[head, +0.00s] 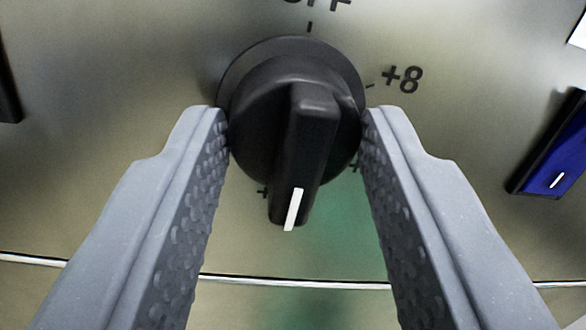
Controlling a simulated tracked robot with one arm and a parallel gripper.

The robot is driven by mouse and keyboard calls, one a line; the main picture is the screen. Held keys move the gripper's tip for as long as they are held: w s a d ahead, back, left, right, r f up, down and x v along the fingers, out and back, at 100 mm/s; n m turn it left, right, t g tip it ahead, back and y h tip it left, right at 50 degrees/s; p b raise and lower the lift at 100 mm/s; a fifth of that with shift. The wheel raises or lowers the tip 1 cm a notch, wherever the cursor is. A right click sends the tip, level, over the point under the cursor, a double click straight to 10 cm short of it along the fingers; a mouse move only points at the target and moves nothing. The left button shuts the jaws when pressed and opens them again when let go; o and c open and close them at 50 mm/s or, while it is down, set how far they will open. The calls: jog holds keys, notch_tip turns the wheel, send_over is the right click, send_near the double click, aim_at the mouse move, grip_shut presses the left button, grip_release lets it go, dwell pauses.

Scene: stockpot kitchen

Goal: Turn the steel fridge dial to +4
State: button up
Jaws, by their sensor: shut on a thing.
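The black fridge dial (300,150) sits on a brushed steel panel (130,60) in the middle of the head view. Its raised grip bar ends in a white pointer line (293,209) that points down and slightly left. The +8 mark (402,79) is at the upper right of the dial, and the cut-off OFF lettering (318,3) is above it. Two more plus signs show at the dial's lower right and lower left, but their numbers are hidden. My gripper (297,122) is shut on the dial, one finger at each side of the round body.
A blue switch-like part with a white line (553,160) is at the right. A dark part (7,85) shows at the left edge. A bright horizontal seam (290,283) crosses the panel below the dial. The panel between them is bare.

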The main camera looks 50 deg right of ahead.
jog(key=shift+r, duration=0.1)
jog(key=o, duration=1)
jog(key=shift+w+d, duration=0.1)
jog(key=shift+s+a, duration=0.25)
jog(key=b+v, duration=0.4)
jog(key=v, duration=0.9)
